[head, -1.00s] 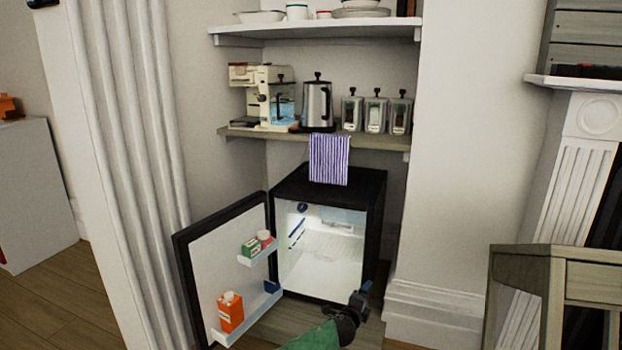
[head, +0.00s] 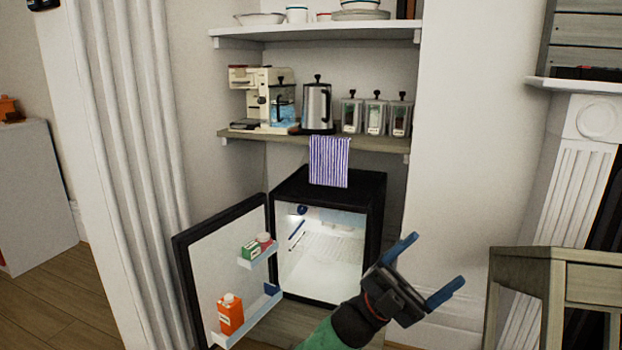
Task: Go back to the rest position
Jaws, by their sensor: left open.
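My left gripper (head: 424,268) is open and empty, with its two blue fingers spread to the upper right. It is in front of the lower right corner of the black mini fridge (head: 372,200) and hides part of it. The fridge door (head: 222,255) stands wide open to the left, and the lit inside shows a wire shelf. My right gripper is not in the head view.
An orange carton (head: 230,314) and small packs (head: 250,249) sit in the door racks. A striped towel (head: 329,162) hangs above the fridge from a shelf with a kettle (head: 317,106). A wooden table (head: 525,262) stands at the right.

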